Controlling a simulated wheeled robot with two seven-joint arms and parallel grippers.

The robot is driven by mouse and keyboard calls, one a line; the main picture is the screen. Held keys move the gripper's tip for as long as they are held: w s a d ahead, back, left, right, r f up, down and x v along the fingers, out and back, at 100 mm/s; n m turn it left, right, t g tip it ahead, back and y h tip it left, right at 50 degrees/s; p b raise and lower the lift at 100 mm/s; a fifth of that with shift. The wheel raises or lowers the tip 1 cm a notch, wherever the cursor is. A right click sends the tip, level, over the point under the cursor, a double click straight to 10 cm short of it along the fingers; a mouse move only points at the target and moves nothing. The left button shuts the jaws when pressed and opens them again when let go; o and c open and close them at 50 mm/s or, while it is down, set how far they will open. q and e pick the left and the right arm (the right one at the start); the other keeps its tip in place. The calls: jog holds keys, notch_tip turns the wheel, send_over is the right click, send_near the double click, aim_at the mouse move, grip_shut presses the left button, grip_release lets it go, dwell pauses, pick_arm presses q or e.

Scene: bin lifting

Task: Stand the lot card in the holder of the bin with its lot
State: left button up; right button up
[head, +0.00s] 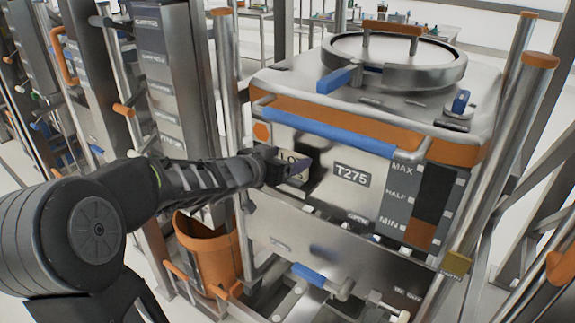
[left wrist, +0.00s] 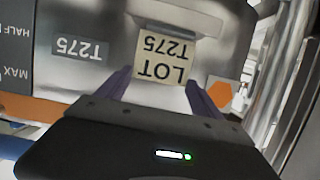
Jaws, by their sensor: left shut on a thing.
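The bin (head: 310,140) is a metal container with orange bands, a blue front bar and a round lid. Its front label (head: 351,174) reads T275; the label also shows upside down in the left wrist view (left wrist: 80,48). My left gripper (head: 279,167) is at the bin's front face, left of the label. It is shut on the lot card (head: 293,166), a cream card. In the left wrist view the card (left wrist: 163,58) reads LOT T275, upside down, between the purple fingers (left wrist: 160,82). My right gripper is not in view.
Metal posts with orange caps (head: 540,60) flank the bin. An orange bucket (head: 210,250) stands low at the left, below my left arm. A level gauge (head: 427,195) is at the right of the bin's front. Racks with other equipment fill the left side.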

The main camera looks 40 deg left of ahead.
pick_arm(q)
jog(key=shift+w, duration=0.1)
jog(key=shift+f, duration=0.1)
jog(key=shift+f, duration=0.15)
jog(key=o, duration=2)
jog(key=shift+r, duration=0.35)
jog(key=p+v, duration=0.4)
jog(key=v, duration=0.8)
jog(key=shift+f, duration=0.2)
